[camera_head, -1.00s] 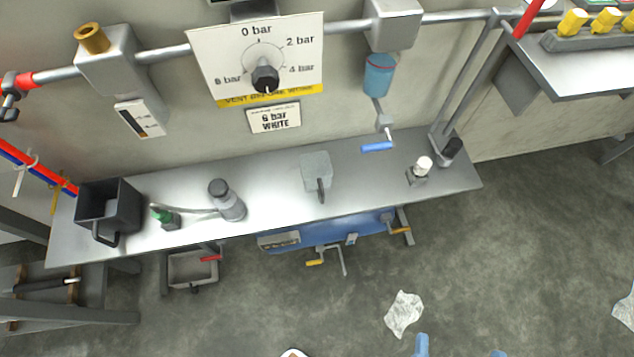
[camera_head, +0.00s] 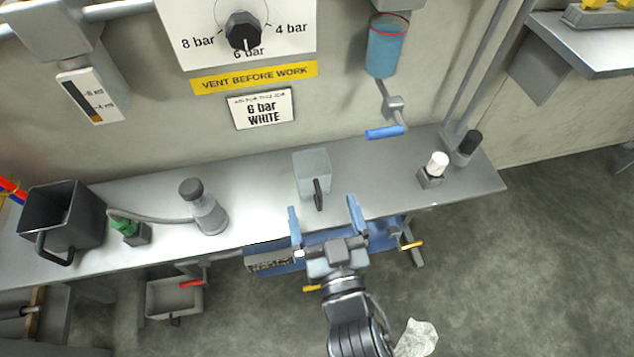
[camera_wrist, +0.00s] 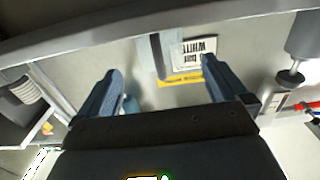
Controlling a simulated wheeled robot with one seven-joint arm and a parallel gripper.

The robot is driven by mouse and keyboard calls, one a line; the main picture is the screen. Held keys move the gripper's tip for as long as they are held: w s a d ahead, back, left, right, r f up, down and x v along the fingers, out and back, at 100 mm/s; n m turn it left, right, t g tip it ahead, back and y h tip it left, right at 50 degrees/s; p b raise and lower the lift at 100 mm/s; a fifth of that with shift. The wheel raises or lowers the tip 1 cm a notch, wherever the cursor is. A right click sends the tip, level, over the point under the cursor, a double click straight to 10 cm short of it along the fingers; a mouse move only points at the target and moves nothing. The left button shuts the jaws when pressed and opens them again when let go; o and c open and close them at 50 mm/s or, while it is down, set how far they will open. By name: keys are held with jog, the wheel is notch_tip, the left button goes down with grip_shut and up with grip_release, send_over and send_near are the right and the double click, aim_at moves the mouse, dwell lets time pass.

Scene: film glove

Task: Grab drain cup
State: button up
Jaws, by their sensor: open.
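The drain cup, a pale grey square cup (camera_head: 312,173) with a dark upright handle on its front, stands on the metal shelf below the pressure dial in the head view. My gripper (camera_head: 324,206) is open and empty, its two blue fingers spread just in front of the cup, at the shelf's front edge. The handle is in line with the gap between the fingers. In the wrist view my open gripper (camera_wrist: 160,66) has a grey block shape between its fingers; I cannot tell for sure that this is the cup.
A blue bowl (camera_head: 384,52) and blue-handled valve (camera_head: 385,132) hang at the right. Shelf space beside the cup is clear.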

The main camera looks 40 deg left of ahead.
aim_at(315, 182)
jog(key=x, duration=0.2)
jog(key=p+x, duration=0.1)
jog(key=x, duration=0.3)
jog(key=shift+a+r+p, duration=0.15)
jog(key=shift+r+p, duration=0.2)
jog(key=shift+r, duration=0.05)
jog(key=shift+x, duration=0.8)
jog(key=shift+f, duration=0.15)
jog(key=c, duration=1.1)
